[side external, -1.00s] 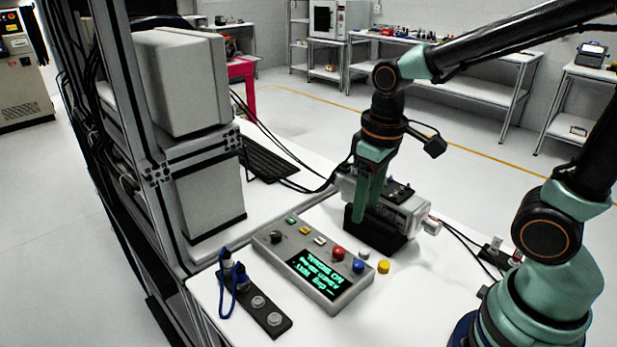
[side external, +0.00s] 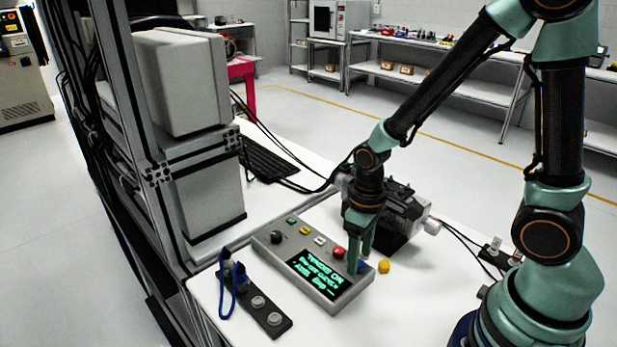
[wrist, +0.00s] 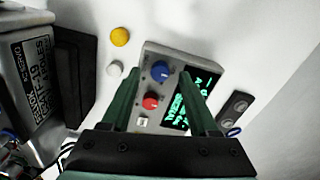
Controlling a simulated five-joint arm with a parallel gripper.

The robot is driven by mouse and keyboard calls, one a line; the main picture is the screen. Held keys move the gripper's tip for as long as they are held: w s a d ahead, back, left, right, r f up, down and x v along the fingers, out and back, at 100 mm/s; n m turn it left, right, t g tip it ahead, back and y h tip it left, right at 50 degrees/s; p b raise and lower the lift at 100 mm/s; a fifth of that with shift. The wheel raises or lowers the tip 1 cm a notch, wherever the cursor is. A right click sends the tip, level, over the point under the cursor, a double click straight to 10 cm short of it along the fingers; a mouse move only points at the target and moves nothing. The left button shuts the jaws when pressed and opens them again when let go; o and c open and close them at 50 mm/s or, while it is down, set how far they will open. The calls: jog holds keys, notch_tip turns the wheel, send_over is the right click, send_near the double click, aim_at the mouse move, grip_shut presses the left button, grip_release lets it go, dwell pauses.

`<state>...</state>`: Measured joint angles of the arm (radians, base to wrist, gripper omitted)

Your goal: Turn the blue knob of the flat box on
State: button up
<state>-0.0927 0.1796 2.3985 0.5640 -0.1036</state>
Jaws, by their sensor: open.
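The flat grey box (side external: 345,301) lies on the white table with a lit green text screen (side external: 318,273) on its top. Its blue knob (wrist: 160,70) shows whole in the wrist view, with a pale mark on its top. In the side view my fingers partly hide it. My gripper (wrist: 160,75) points down at this end of the box, open, with one green finger on either side of the blue knob in the wrist view. I cannot tell whether the fingertips are level with the knob or touch it. The red knob (wrist: 151,101) sits beside the blue one.
A yellow knob (side external: 384,267) stands on the table beside the box. The servo unit (side external: 404,206) is behind my gripper. A dark strip with sockets and a blue cable (side external: 262,309) lies at the front left. A black knob (side external: 276,237) is at the box's far end.

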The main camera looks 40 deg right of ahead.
jog(key=shift+f, duration=0.65)
grip_shut()
jog(key=shift+m, duration=0.3)
jog(key=m, duration=1.1)
jog(key=shift+r, duration=0.1)
dwell(0.4)
